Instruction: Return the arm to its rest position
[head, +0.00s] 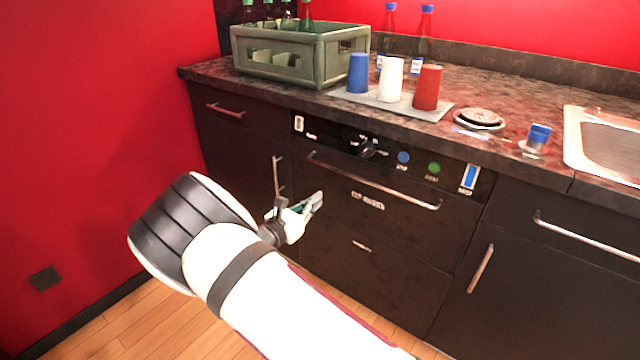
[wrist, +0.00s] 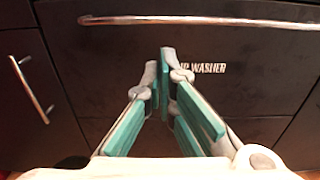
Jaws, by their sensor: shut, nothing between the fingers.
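My arm reaches in from the bottom of the head view, white with a black ribbed joint at the elbow side. My gripper (head: 314,200) is in front of the dark front of the dish washer (head: 330,222), below its long bar handle (head: 375,182). In the wrist view my gripper (wrist: 164,60) shows teal finger pads with the tips drawn together and nothing between them. The appliance front (wrist: 255,85) and its handle (wrist: 200,21) lie beyond the fingertips. I cannot tell the exact gap between the fingertips and the front.
On the counter stand a green crate (head: 290,60) with bottles, a mat (head: 440,112) with blue (head: 358,73), white (head: 391,80) and red (head: 427,88) cups, and a sink (head: 610,150). Cabinet handles (head: 278,176) stick out. Open floor (head: 140,325) lies at lower left.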

